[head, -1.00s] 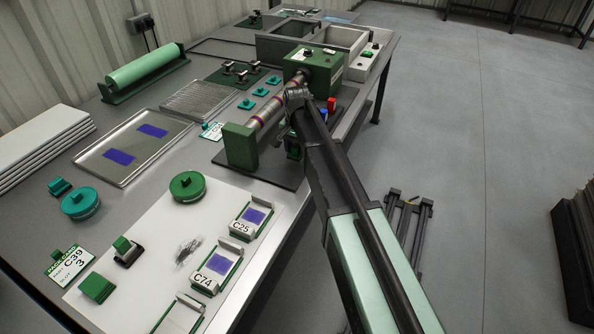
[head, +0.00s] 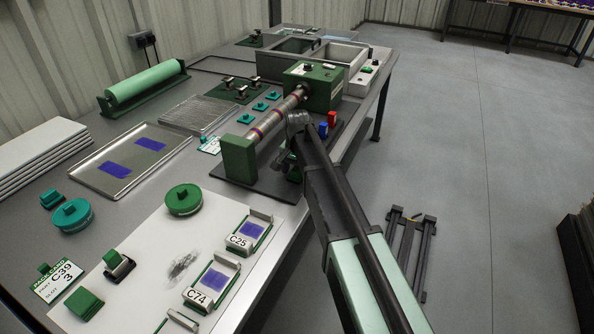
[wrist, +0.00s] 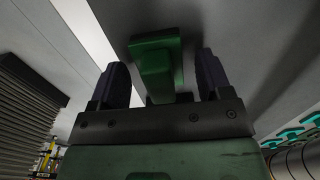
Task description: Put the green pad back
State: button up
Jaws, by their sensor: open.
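My gripper (wrist: 163,82) is open in the wrist view, its two dark fingers apart. A green piece with a flat plate and a raised bar (wrist: 156,62) shows between the fingers, with gaps on both sides; I cannot tell whether it is the green pad. In the head view my gripper (head: 289,168) is low at the front edge of the roller machine's dark base, largely hidden by my arm. A green block (head: 85,303) lies on the white board at the lower left. A green round pad with a knob (head: 184,200) sits at the board's far edge.
The roller machine (head: 238,158) stands beside my gripper, with red (head: 332,118) and blue (head: 323,131) pieces near it. Trays C25 (head: 242,241) and C74 (head: 197,296) lie on the white board (head: 140,225). A teal round pad (head: 72,215) is left.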

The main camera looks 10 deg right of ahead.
notch_tip(320, 180, up, 13)
jog(key=p, duration=1.3)
jog(key=s+n, duration=0.7)
jog(key=s, duration=2)
jog(key=shift+f+n+b, duration=0.3)
jog(key=shift+f+b, duration=0.05)
